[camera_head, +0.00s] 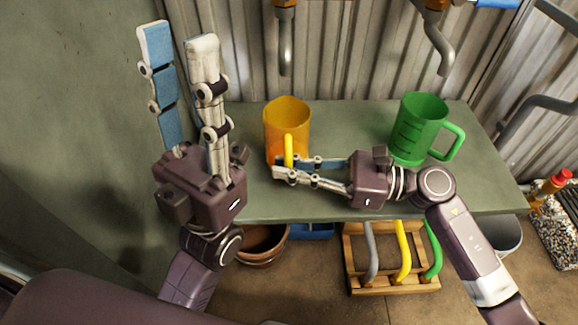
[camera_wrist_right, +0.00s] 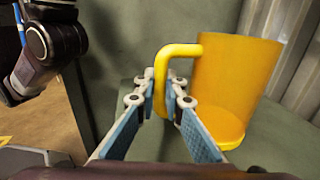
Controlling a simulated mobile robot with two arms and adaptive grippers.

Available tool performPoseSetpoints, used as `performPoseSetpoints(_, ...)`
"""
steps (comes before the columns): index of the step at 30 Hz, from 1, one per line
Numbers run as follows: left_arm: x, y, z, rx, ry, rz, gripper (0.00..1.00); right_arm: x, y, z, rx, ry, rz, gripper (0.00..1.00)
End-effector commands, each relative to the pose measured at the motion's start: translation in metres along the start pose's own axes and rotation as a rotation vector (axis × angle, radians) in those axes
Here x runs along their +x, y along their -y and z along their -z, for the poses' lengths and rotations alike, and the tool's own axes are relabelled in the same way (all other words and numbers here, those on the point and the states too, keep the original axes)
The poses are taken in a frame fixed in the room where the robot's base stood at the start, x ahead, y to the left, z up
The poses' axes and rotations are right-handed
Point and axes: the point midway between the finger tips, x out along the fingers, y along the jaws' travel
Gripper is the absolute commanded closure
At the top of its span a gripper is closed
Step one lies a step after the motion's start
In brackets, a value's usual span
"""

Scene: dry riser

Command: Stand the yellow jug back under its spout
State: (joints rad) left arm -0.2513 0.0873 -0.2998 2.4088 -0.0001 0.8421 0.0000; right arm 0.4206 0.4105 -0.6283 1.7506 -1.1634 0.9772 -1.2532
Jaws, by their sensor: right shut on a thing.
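The yellow jug (camera_head: 287,115) stands upright on the green shelf (camera_head: 350,125), left of the middle, with its handle toward me. It also shows in the right wrist view (camera_wrist_right: 235,80). My right gripper (camera_head: 281,169) reaches in from the right and is shut on the jug's handle; in the wrist view the fingers (camera_wrist_right: 167,95) lie on both sides of the handle. A spout (camera_head: 286,50) hangs on the wall above and behind the jug. My left gripper (camera_head: 180,40) is raised at the left, open and empty, its fingers pointing up.
A green jug (camera_head: 418,127) stands on the shelf at the right, with a second spout (camera_head: 440,45) above it. Below the shelf are a wooden rack (camera_head: 393,288) with grey, yellow and green bent pipes, and a brown pot (camera_head: 262,247). The shelf between the jugs is clear behind my gripper.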

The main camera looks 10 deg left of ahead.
Motion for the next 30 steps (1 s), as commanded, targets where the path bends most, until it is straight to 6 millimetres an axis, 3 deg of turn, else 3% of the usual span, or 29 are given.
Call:
performPoseSetpoints(3,0.001,0.0,0.002,0.0,-0.005,0.002,0.71,0.0,0.0,0.002,0.003,-0.004,0.0,1.0)
performPoseSetpoints(4,0.001,0.0,0.002,0.0,-0.006,0.002,0.71,0.0,0.0,0.002,0.003,-0.004,0.0,0.88)
performPoseSetpoints(9,0.001,0.0,0.002,0.0,-0.007,0.002,0.71,0.0,0.0,0.002,0.003,-0.004,0.0,0.71)
performPoseSetpoints(19,-0.003,-0.001,-0.001,-0.001,0.007,-0.004,0.71,-0.004,0.0,0.002,0.003,-0.004,0.0,0.71)
performPoseSetpoints(23,-0.002,-0.001,0.0,-0.001,0.005,-0.003,0.71,-0.02,0.001,0.003,0.003,-0.006,0.003,0.71)
performPoseSetpoints(30,-0.002,-0.001,0.0,-0.001,0.002,-0.002,0.71,-0.072,0.0,0.003,0.004,-0.007,0.003,0.71)
